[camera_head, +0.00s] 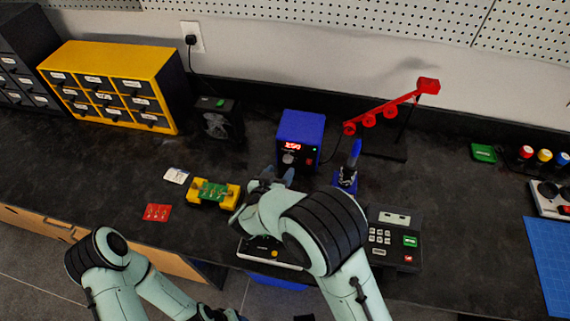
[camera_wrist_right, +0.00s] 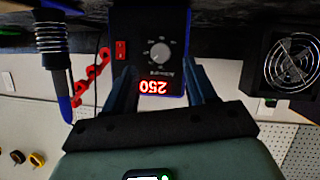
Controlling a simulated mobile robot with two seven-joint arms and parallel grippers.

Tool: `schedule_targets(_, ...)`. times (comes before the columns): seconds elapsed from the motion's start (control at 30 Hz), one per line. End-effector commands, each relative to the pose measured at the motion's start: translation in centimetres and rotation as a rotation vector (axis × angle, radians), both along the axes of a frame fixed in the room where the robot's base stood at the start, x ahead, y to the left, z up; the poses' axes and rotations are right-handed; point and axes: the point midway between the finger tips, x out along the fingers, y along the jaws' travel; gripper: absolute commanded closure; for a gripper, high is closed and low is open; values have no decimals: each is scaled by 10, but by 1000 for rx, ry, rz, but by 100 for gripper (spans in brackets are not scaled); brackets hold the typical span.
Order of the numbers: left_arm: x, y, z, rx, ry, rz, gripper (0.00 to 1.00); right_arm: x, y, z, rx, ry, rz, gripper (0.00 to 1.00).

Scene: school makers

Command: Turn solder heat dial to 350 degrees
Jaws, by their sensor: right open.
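The blue solder station (camera_head: 300,130) stands on the dark bench, its black front panel facing me. Its round grey heat dial (camera_head: 288,159) also shows in the right wrist view (camera_wrist_right: 160,52), which is upside down. The red display (camera_wrist_right: 153,86) reads 250 there. My right gripper (camera_head: 279,174) is open, with its fingers just in front of the panel. In the right wrist view the open fingers (camera_wrist_right: 158,68) frame the dial and display, with nothing between them. My left arm shows at lower left in the head view, but its gripper cannot be made out.
A blue soldering iron in its stand (camera_head: 347,178) is close at the right of the station. A black fan (camera_head: 216,122) stands at left, and a green board in a yellow holder (camera_head: 213,191) lies at front left. A keypad device (camera_head: 396,220) is at front right.

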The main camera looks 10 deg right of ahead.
Motion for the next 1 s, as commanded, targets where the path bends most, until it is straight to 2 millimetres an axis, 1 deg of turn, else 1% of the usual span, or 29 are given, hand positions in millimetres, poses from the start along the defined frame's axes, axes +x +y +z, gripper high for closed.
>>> schedule_targets(0.03, 0, 0, 0, 0, 0, 0, 43, 9, -6, -4, -2, 0, -4, 44)
schedule_targets(0.1, 0, 0, 0, 0, 0, 0, 43, 18, -12, -9, -1, 1, -3, 44)
schedule_targets(0.2, 0, 0, 0, 0, 0, 0, 43, 30, -18, -14, -1, 0, -2, 44)
schedule_targets(0.3, 0, 0, 0, 0, 0, -1, 43, 37, -23, -18, -1, 0, -2, 44)
schedule_targets(0.43, 0, 0, 0, 0, -1, -1, 43, 41, -25, -20, 0, 0, 0, 44)
schedule_targets(0.67, 0, 0, 0, 0, -1, -1, 43, 42, -26, -20, 0, 0, 1, 44)
schedule_targets(0.7, 0, 0, 0, 0, -1, -1, 43, 42, -26, -20, 0, 0, 1, 47)
schedule_targets(0.77, 0, 0, 0, 0, -1, -1, 43, 42, -25, -20, 0, 0, 1, 67)
schedule_targets(0.8, 0, 0, 0, 0, -1, -1, 43, 42, -25, -20, 0, 0, 1, 80)
schedule_targets(0.87, 0, 0, 0, 0, -1, -1, 43, 42, -25, -20, 0, 0, 0, 99)
schedule_targets(1.0, 0, 0, 0, 0, 0, -1, 43, 42, -26, -20, 2, -1, -1, 99)
